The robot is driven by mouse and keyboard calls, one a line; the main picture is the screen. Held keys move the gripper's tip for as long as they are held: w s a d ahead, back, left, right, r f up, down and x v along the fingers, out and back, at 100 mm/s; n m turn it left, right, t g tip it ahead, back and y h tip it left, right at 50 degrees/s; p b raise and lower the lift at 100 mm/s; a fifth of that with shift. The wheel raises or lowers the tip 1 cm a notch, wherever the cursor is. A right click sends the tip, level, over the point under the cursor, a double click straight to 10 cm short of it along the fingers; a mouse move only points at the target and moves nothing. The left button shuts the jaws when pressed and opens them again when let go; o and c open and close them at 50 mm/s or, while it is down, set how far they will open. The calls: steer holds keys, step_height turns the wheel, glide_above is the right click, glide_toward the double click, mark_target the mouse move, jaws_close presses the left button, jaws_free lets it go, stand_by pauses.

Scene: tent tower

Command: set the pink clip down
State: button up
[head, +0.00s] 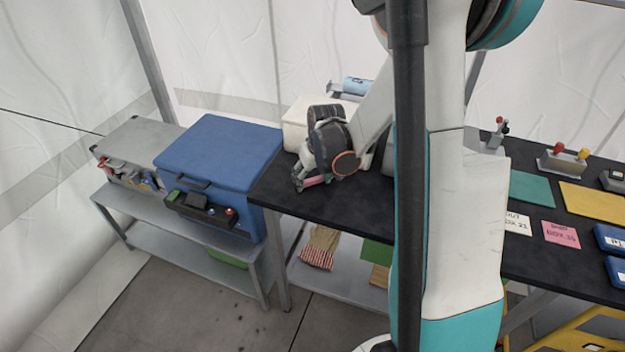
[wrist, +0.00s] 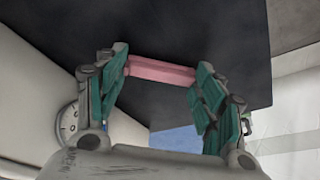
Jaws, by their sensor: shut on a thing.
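My gripper (head: 310,182) is over the left end of the black tabletop (head: 350,208), close to its surface. In the wrist view its two green-padded fingers (wrist: 161,72) are shut on the pink clip (wrist: 162,68), a long bar held crosswise between the tips. In the head view only a small pink part of the clip (head: 314,181) shows beside the fingers. The dark tabletop (wrist: 190,25) lies behind the clip in the wrist view. I cannot tell whether the clip touches it.
A white box (head: 294,128) stands just behind my gripper. A blue cooler (head: 220,145) and a grey case (head: 138,142) stand on the lower bench to the left. Cards, a teal mat (head: 531,188) and a yellow mat (head: 595,203) lie on the right. The tabletop's front left is bare.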

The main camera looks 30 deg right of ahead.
steer(key=shift+f, duration=0.15)
steer(key=o, duration=0.7)
steer(key=p+v, duration=0.4)
steer(key=v, duration=0.8)
steer(key=shift+r, duration=0.2)
steer(key=shift+a, duration=0.1)
